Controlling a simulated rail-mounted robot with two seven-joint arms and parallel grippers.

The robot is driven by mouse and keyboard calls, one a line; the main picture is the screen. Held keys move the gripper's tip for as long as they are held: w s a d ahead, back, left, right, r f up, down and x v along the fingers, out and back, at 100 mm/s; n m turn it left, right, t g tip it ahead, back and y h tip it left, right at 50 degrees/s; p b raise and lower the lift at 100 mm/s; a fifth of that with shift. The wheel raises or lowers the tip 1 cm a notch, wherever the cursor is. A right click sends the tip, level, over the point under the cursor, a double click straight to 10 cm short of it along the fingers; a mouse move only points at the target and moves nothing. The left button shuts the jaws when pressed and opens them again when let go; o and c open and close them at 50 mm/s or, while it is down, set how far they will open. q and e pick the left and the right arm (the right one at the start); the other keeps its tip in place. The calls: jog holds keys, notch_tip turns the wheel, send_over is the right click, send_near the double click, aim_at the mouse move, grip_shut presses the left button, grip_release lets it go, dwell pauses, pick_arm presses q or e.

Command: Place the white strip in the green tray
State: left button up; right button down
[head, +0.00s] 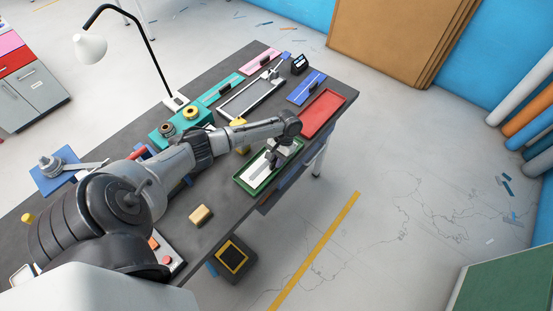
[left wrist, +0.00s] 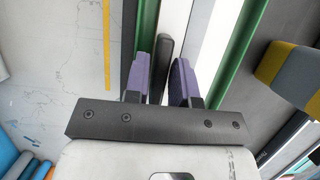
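The green tray (head: 243,182) lies near the table's right edge in the head view, and its green walls (left wrist: 243,45) show in the left wrist view. The white strip (head: 259,168) lies inside the tray's outline, along its length. Whether it rests flat on the tray floor I cannot tell. My left gripper (head: 274,158) is over the strip. In the left wrist view its purple fingers (left wrist: 161,75) stand on either side of a black handle (left wrist: 163,60), with a narrow gap at the right finger. The fingers hide part of the strip. My right gripper is not in view.
A red tray (head: 322,113) lies beyond the green one, and an empty white-framed tray (head: 250,99) lies farther back. Teal, pink and blue strips lie around them. A yellow block (head: 201,215) sits nearer on the table. A lamp (head: 91,48) stands behind.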

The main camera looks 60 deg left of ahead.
pick_arm(q)
jog(key=v, duration=1.2)
jog(key=s+d+f+m+t, duration=0.1)
jog(key=s+d+f+m, duration=0.2)
jog(key=d, duration=0.4)
jog(key=s+d+f+m+t+y, duration=0.1)
jog(key=s+d+f, duration=0.3)
jog(key=d, duration=0.3)
jog(key=s+d+f+m+t, duration=0.1)
jog(key=s+d+f+m, duration=0.1)
jog(key=s+d+f, duration=0.3)
jog(key=s+d+r+t, duration=0.4)
jog(key=s+d+r, duration=0.5)
jog(key=s, duration=0.3)
jog(key=shift+r+t+p, duration=0.35)
jog(key=shift+t+p, duration=0.05)
jog(key=shift+p, duration=0.05)
jog(key=shift+r, duration=0.1)
notch_tip(320, 180, up, 22)
jog(key=p, duration=2.2)
jog(key=shift+r, duration=0.15)
